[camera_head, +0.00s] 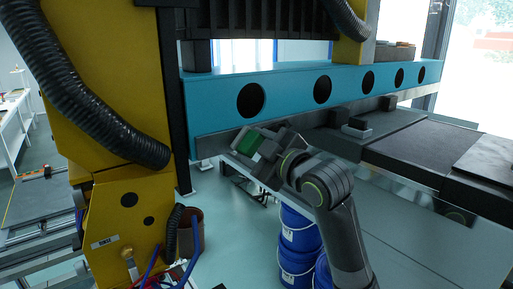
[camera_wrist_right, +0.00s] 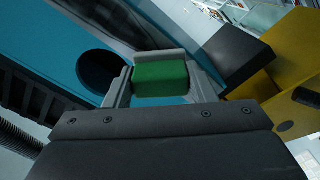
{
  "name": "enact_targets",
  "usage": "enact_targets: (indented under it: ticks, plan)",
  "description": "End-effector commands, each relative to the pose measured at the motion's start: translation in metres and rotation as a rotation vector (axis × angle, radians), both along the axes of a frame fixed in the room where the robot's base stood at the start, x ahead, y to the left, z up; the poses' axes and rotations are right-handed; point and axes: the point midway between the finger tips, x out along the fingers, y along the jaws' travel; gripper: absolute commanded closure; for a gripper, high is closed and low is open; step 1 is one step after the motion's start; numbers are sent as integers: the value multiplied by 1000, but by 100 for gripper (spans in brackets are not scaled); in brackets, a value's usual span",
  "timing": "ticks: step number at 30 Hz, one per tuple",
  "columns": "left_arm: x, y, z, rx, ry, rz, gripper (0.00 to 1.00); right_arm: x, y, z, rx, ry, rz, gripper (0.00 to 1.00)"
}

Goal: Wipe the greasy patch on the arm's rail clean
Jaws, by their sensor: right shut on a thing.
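My right gripper (camera_head: 251,145) is shut on a green block (camera_head: 246,141), which looks like a sponge or pad. In the right wrist view the green block (camera_wrist_right: 160,80) sits between the two grey fingers. The teal beam (camera_head: 290,88) with round dark holes runs across the head view. A grey metal rail (camera_head: 215,142) runs along its lower edge. The block is close to the left part of this rail; I cannot tell whether they touch. I cannot make out a greasy patch on the rail. My left gripper is in neither view.
A yellow machine column (camera_head: 115,80) with a black corrugated hose (camera_head: 90,115) stands at the left. A dark conveyor-like bed (camera_head: 420,145) lies at the right. Blue buckets (camera_head: 298,240) and a brown bin (camera_head: 190,232) stand on the floor below.

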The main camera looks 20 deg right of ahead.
Motion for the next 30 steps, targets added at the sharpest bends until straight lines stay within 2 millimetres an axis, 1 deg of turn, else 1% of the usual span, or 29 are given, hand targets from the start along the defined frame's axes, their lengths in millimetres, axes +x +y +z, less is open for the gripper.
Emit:
enact_targets:
  ticks: [19,30]
  plan:
    - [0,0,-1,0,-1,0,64,11,3,1,-1,-1,-1,68]
    - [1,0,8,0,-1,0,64,19,-25,1,-2,0,-2,68]
